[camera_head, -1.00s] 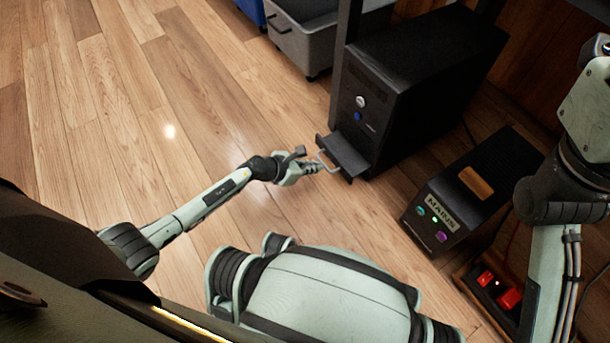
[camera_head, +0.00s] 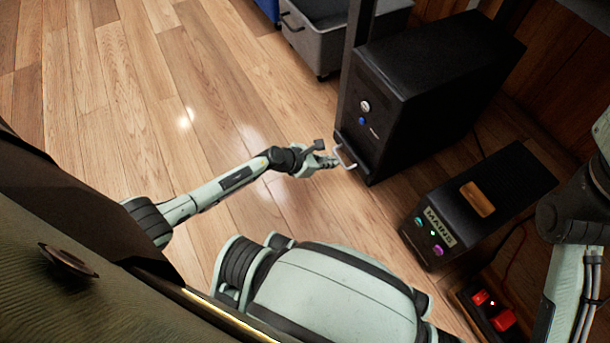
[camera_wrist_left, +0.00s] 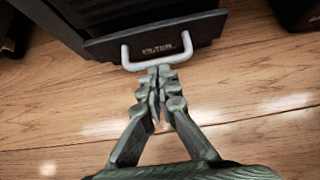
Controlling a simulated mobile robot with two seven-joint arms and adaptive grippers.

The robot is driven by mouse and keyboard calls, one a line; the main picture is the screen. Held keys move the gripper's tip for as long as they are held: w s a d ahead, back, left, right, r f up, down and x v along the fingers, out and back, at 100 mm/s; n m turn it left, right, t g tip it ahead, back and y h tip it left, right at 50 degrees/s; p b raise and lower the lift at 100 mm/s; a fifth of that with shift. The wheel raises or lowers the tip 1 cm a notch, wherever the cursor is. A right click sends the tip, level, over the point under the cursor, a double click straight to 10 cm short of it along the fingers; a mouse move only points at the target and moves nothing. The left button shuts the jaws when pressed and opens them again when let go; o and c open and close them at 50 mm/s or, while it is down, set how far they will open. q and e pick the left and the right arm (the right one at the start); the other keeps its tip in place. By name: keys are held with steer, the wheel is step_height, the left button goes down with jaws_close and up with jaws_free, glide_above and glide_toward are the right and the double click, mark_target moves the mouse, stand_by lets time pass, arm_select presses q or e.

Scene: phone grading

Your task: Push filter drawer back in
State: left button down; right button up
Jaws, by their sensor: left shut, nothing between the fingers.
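The filter drawer shows in the left wrist view as a dark front panel (camera_wrist_left: 205,38) with a partly hidden label and a pale U-shaped handle (camera_wrist_left: 128,54). In the head view its handle (camera_head: 346,157) is at the lower front of the black tower case (camera_head: 440,85), and the drawer front is close to the case. My left gripper (camera_head: 335,161) is shut and empty. Its fingertips (camera_wrist_left: 158,76) are at the middle of the handle, touching it or very near; I cannot tell which. My right arm shows at the right edge, but its gripper is out of view.
A black box labelled MAINS (camera_head: 475,205) stands right of the tower. Red switches (camera_head: 490,308) are on the floor nearer me. A grey wheeled bin (camera_head: 325,45) stands behind the tower's left side. The wooden floor at left is clear.

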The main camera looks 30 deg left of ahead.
arm_select(q)
steer(key=f+p+v, duration=0.1)
steer(key=p+v, duration=0.2)
steer(key=v, duration=0.3)
steer(key=shift+s+a, duration=0.2)
steer(key=shift+s, duration=0.1)
stand_by(0.3)
stand_by(0.4)
